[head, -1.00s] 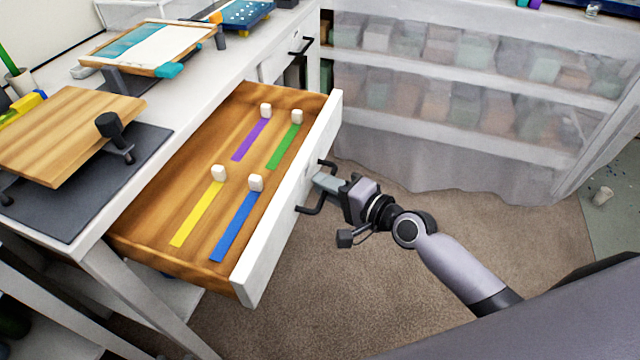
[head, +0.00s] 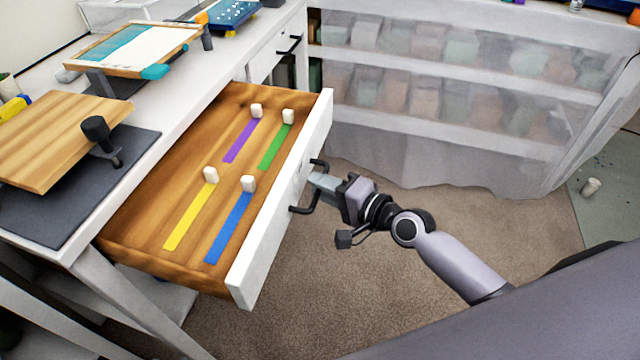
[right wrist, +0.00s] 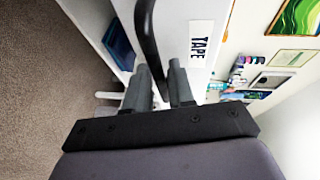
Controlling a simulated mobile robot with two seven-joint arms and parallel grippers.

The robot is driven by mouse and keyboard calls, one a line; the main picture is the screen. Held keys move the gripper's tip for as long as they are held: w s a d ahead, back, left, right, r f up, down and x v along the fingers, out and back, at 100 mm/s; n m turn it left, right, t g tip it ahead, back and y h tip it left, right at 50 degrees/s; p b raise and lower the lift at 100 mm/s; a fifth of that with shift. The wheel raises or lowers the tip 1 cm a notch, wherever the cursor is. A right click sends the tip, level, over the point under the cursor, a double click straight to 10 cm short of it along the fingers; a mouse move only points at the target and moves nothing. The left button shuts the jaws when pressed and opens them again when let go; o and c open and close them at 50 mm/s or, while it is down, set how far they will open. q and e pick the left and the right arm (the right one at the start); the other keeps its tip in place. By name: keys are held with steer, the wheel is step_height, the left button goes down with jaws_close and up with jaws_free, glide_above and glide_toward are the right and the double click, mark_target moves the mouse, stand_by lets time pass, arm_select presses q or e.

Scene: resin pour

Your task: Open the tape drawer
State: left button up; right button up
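The tape drawer (head: 281,207) stands pulled well out of the white workbench, its wooden inside in view. Its white front has a dark bar handle (head: 303,210), and the right wrist view shows the handle (right wrist: 147,32) beside a TAPE label (right wrist: 197,47). Yellow, blue, purple and green strips with white blocks at their ends lie inside. My right gripper (head: 320,184) is at the handle. In the right wrist view its fingers (right wrist: 160,82) are apart, with the handle bar running between them; a firm grip does not show. My left gripper is out of view.
A wooden board (head: 58,138) on a dark mat (head: 40,215) and a framed screen (head: 130,48) are on the workbench (head: 180,108). A plastic-covered shelf (head: 450,150) stands behind. Carpet (head: 330,285) is clear beside the drawer.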

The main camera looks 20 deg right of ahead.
steer(key=v, duration=0.6)
steer(key=shift+s+d, duration=0.1)
steer(key=shift+s, duration=0.1)
steer(key=s+f+n+g+h+p, duration=0.1)
steer(key=s+f+n+h+p, duration=0.1)
steer(key=s+f+n, duration=0.3)
steer(key=s+d+f+n+g+h+p, duration=0.1)
steer(key=s+f+n+h+p, duration=0.1)
steer(key=s+f+n+h, duration=0.2)
steer(key=s+f+n, duration=0.1)
steer(key=s+n, duration=0.2)
steer(key=s, duration=0.4)
steer(key=shift+d+f+n+g+p, duration=0.3)
steer(key=shift+d+n+g, duration=0.05)
steer(key=shift+n+g, duration=0.05)
steer(key=shift+w, duration=0.1)
stand_by(5.1)
